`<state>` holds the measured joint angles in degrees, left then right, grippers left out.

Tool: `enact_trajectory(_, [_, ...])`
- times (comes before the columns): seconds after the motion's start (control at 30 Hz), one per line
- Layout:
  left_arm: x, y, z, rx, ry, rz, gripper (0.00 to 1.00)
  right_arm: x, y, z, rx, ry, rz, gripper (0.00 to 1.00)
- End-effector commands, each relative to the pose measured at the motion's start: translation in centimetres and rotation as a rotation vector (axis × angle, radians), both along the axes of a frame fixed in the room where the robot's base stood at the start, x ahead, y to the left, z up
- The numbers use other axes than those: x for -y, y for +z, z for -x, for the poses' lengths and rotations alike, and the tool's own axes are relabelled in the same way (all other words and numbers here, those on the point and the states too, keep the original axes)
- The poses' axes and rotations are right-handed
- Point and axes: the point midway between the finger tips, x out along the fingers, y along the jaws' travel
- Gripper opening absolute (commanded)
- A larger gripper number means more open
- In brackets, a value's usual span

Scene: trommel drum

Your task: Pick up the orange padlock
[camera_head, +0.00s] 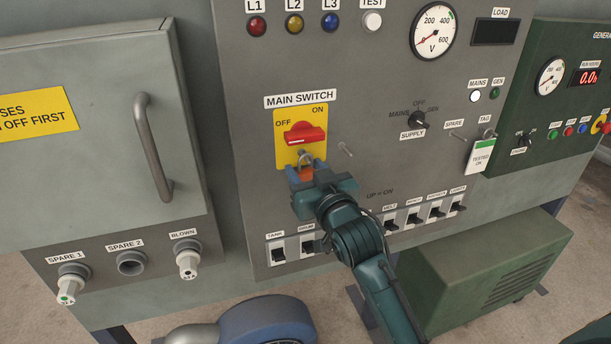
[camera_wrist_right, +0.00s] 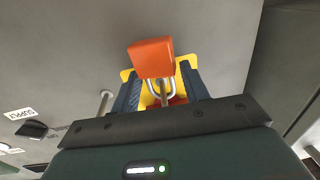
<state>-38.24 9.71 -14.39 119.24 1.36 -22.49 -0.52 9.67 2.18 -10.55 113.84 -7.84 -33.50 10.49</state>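The orange padlock (camera_head: 306,174) hangs by its metal shackle at the lower edge of the yellow plate of the main switch. My right gripper (camera_head: 305,172) is at the padlock, with its blue fingers apart on either side of it. In the right wrist view, which is upside down, the padlock's orange body (camera_wrist_right: 150,57) and shackle show between the open fingers (camera_wrist_right: 160,88). Contact between fingers and padlock cannot be made out. The red switch handle (camera_head: 304,134) lies level just above. My left gripper is not in view.
A small peg (camera_head: 345,149) sticks out of the panel right of the padlock. A tag (camera_head: 481,155) hangs further right. Toggle switches (camera_head: 307,246) line the panel below. A cabinet door with a handle (camera_head: 153,148) stands at the left.

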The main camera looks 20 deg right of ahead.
Motion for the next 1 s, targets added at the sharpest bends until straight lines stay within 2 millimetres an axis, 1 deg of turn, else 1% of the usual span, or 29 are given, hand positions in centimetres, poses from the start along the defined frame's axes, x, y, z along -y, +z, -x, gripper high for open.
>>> enact_trajectory(0.03, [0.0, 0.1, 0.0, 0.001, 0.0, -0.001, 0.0, 0.0, 0.0, 0.0, 0.0, 0.0, 0.0, 0.41])
enact_trajectory(0.3, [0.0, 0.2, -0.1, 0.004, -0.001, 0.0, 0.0, 0.0, 0.0, 0.0, 0.0, 0.0, 0.0, 0.19])
enact_trajectory(0.37, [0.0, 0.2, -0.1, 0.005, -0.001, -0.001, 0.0, 0.0, 0.0, 0.0, 0.0, 0.0, 0.0, 0.14])
enact_trajectory(0.67, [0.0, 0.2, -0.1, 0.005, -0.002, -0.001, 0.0, 0.0, 0.3, 0.0, 0.002, 0.0, 0.0, 0.14])
enact_trajectory(0.77, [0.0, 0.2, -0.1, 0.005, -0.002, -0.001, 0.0, 0.0, 0.9, 0.0, 0.004, 0.0, 0.0, 0.14])
enact_trajectory(0.83, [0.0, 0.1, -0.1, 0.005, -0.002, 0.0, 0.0, 0.0, 1.7, 0.0, 0.006, -0.001, 0.0, 0.14])
enact_trajectory(0.87, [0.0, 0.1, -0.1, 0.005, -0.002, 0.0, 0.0, 0.0, 1.7, 0.2, 0.003, -0.001, 0.0, 0.14])
enact_trajectory(1.0, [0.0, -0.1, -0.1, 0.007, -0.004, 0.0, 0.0, 0.3, 1.4, 2.8, 0.0, 0.0, -0.001, 0.14])
